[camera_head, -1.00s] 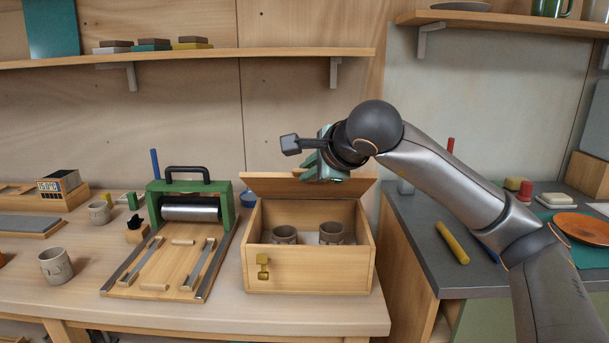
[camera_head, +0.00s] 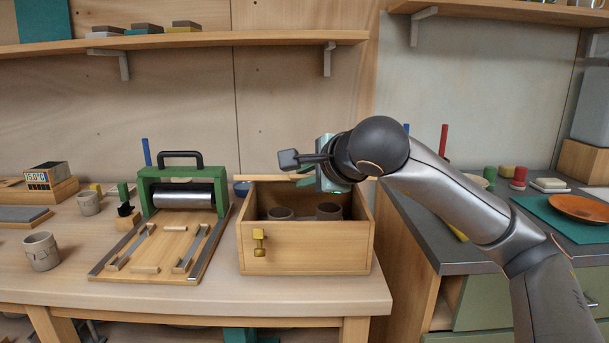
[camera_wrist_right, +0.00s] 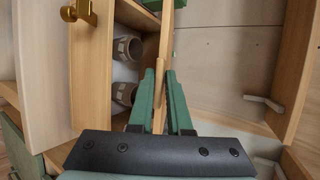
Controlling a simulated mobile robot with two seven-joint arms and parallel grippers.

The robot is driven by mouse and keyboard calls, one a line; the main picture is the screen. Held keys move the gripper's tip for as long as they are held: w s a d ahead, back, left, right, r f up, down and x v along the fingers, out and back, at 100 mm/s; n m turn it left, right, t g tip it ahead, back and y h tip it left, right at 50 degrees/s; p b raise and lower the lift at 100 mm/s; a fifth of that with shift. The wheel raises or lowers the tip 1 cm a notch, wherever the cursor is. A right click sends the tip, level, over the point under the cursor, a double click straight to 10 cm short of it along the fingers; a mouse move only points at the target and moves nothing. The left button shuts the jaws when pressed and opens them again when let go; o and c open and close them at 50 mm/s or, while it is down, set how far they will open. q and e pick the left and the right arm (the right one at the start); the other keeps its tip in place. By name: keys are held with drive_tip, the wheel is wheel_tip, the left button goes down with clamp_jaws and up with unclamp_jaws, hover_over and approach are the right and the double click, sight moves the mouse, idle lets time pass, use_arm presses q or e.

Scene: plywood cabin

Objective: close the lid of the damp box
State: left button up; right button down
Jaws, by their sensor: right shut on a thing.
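The damp box (camera_head: 305,258) is a light wooden box on the plywood bench, with a brass latch (camera_head: 259,242) on its front. Its lid (camera_head: 262,178) shows nearly edge-on above the back of the box, and the front opening is uncovered. Two grey cups (camera_head: 280,213) (camera_head: 329,211) stand inside. My right gripper (camera_head: 318,176) is above the box's back right, its green fingers shut on the lid. In the right wrist view the fingers (camera_wrist_right: 164,88) pinch the lid board (camera_wrist_right: 164,45), and the cups (camera_wrist_right: 127,47) show in the box. My left gripper is out of view.
A green roller press (camera_head: 183,195) stands left of the box. A cup (camera_head: 41,250) and a small clock display (camera_head: 45,177) are farther left. A grey counter (camera_head: 430,235) adjoins on the right. A shelf (camera_head: 190,48) runs above along the wall.

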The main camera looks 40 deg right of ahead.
use_arm(q)
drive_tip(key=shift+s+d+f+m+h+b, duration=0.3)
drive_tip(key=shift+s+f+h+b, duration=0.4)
drive_tip(key=shift+b, duration=0.6)
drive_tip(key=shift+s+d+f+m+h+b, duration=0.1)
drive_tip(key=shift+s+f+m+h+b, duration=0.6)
drive_tip(key=shift+b, duration=0.6)
use_arm(e)
wheel_tip(320, 180, down, 7)
drive_tip(key=s+a, duration=0.1)
drive_tip(key=shift+s+r, duration=0.15)
drive_tip(key=shift+s, duration=0.05)
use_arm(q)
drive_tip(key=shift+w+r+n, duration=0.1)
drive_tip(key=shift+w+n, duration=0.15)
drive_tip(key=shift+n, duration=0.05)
use_arm(e)
drive_tip(key=c, duration=0.9)
unclamp_jaws()
drive_tip(key=shift+w, duration=0.15)
drive_tip(key=shift+c, duration=0.2)
drive_tip(key=shift+r, duration=0.1)
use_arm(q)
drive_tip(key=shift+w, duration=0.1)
